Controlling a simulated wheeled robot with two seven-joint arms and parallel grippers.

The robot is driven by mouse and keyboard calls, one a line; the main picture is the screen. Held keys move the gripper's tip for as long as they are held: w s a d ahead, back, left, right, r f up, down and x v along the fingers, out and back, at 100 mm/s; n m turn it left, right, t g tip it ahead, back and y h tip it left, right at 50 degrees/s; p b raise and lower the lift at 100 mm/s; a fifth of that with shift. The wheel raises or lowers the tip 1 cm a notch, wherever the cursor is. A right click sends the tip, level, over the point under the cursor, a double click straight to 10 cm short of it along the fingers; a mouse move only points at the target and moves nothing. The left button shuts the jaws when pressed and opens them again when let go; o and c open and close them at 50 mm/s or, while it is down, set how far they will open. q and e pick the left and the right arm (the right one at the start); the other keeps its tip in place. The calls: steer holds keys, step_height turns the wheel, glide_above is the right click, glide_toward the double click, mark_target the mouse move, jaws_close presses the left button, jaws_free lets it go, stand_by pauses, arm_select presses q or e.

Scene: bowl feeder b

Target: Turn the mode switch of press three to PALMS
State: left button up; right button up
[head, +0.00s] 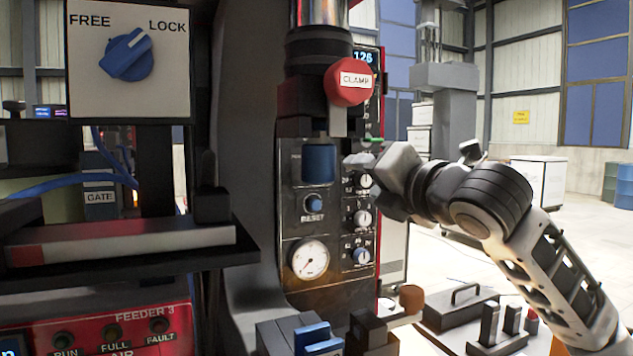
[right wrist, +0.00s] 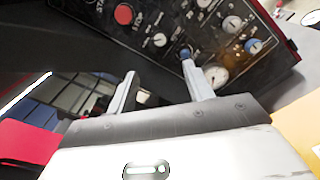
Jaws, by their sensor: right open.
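Press three's black control panel (head: 335,262) stands at the middle of the head view. My right gripper (head: 358,160) is in front of the panel's upper right. My left gripper is not in view.
A blue RESET button (head: 314,203) and a gauge (head: 310,259) are left of the knobs. A FREE/LOCK switch box (head: 88,88) is at upper left. Low black hardware (head: 455,311) lies at lower right.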

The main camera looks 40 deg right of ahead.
arm_select(q)
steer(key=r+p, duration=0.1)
steer(key=p, duration=0.1)
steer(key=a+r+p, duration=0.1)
steer(key=p, duration=0.2)
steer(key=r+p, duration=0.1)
steer(key=p, duration=0.2)
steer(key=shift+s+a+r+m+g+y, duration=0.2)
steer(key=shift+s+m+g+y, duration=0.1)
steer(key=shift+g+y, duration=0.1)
arm_select(e)
steer(key=x, duration=1.5)
steer(key=shift+w+d, duration=0.1)
steer(key=c, duration=1)
